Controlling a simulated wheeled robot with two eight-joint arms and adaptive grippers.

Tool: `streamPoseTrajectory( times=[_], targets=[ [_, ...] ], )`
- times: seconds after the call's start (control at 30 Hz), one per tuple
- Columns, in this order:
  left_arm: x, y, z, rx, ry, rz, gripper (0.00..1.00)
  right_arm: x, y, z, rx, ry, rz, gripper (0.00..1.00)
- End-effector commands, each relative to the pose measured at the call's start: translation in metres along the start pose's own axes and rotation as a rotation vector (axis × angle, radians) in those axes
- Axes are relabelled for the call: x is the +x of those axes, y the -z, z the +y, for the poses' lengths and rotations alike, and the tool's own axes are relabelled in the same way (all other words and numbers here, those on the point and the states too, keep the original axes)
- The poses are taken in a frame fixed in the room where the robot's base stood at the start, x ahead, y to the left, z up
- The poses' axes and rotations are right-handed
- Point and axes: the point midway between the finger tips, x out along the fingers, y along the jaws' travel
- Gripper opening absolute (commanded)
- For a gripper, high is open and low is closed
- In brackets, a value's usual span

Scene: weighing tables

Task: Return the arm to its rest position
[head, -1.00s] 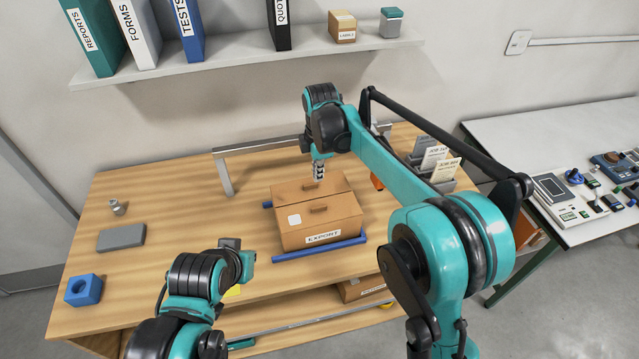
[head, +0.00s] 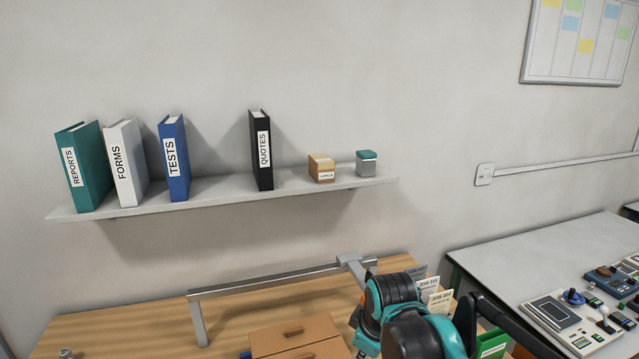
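My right arm shows at the bottom of the head view, its teal and black wrist joints in front of the table's right part. Its gripper is hidden or out of the picture. My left arm and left gripper are not in view. The cardboard box (head: 292,336) shows only its top part at the bottom edge, with its lid flaps down. It lies to the left of my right arm, apart from it in the picture.
A grey metal rail frame (head: 270,281) stands on the wooden table (head: 110,325) behind the box. Job cards (head: 438,298) stand behind my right arm. A wall shelf (head: 220,193) holds binders and small boxes. A white table (head: 545,262) with devices stands at right.

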Motion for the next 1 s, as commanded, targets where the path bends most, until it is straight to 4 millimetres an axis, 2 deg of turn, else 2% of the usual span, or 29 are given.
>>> streamPoseTrajectory(
  times=[0.03, 0.2, 0.3, 0.4, 0.5, 0.6, 1.0],
  targets=[
    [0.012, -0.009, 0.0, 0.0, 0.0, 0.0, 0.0, 0.009, -0.027, -0.013, 0.102, -0.025, 0.014, 0.0],
    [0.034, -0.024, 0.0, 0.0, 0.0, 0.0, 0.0, 0.029, -0.099, -0.049, 0.471, -0.105, 0.085, 0.0],
    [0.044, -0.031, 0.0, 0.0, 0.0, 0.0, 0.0, 0.046, -0.134, -0.069, 0.661, -0.141, 0.13, 0.0],
    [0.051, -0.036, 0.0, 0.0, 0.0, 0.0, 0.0, 0.061, -0.159, -0.086, 0.806, -0.166, 0.17, 0.0],
    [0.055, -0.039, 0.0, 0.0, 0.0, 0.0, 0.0, 0.071, -0.174, -0.096, 0.9, -0.18, 0.198, 0.0],
    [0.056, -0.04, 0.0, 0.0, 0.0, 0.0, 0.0, 0.075, -0.18, -0.1, 0.944, -0.186, 0.212, 0.0],
    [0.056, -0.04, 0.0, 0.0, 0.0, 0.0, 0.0, 0.075, -0.181, -0.1, 0.949, -0.187, 0.213, 0.0]
  ],
)
